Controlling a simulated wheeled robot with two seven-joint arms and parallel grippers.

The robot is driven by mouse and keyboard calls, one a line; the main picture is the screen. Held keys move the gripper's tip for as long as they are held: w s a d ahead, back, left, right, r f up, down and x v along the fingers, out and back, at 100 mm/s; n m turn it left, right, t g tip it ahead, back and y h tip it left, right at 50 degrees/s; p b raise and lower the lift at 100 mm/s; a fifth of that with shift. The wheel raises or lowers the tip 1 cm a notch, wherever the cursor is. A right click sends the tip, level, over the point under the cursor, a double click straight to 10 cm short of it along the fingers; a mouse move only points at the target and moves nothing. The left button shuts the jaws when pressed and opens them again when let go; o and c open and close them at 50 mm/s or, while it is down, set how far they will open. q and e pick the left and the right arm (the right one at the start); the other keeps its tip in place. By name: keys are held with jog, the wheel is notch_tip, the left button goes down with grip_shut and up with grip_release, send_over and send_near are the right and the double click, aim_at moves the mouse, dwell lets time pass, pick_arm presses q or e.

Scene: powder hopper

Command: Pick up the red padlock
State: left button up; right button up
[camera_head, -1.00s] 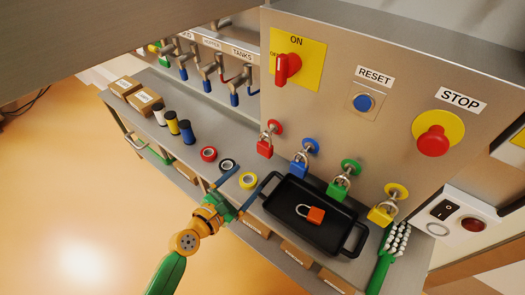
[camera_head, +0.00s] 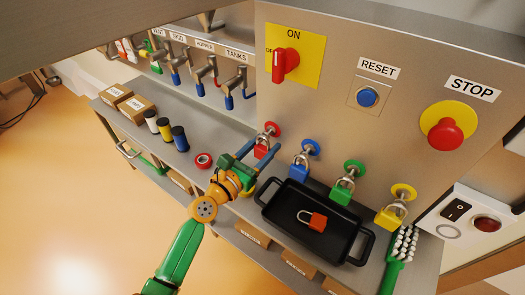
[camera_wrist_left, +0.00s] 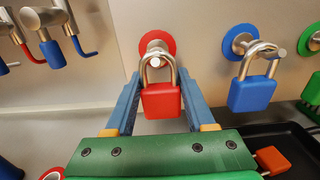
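The red padlock (camera_head: 260,152) hangs by its shackle from a peg with a red disc on the steel panel. It also shows in the left wrist view (camera_wrist_left: 161,101), upright. My left gripper (camera_head: 265,146) is open, with its blue fingers on either side of the padlock. In the wrist view a narrow gap shows between the body and each finger (camera_wrist_left: 158,76). An orange-red padlock (camera_head: 318,222) lies in the black tray (camera_head: 345,251). My right gripper is not in view.
Blue (camera_head: 300,170), green (camera_head: 341,190) and yellow (camera_head: 388,216) padlocks hang to the right. A brush (camera_head: 398,255) lies beside the tray. Tape rolls, spools and boxes (camera_head: 137,106) stand on the shelf to the left.

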pick_arm(q)
grip_shut()
jog(key=shift+r, duration=0.1)
jog(key=shift+a+r+p, duration=0.1)
jog(key=shift+r+p, duration=0.75)
jog(key=shift+p, duration=0.1)
jog(key=b+v, duration=0.3)
jog(key=v, duration=2.2)
jog(key=shift+s+r, duration=0.25)
jog(key=shift+r, duration=0.25)
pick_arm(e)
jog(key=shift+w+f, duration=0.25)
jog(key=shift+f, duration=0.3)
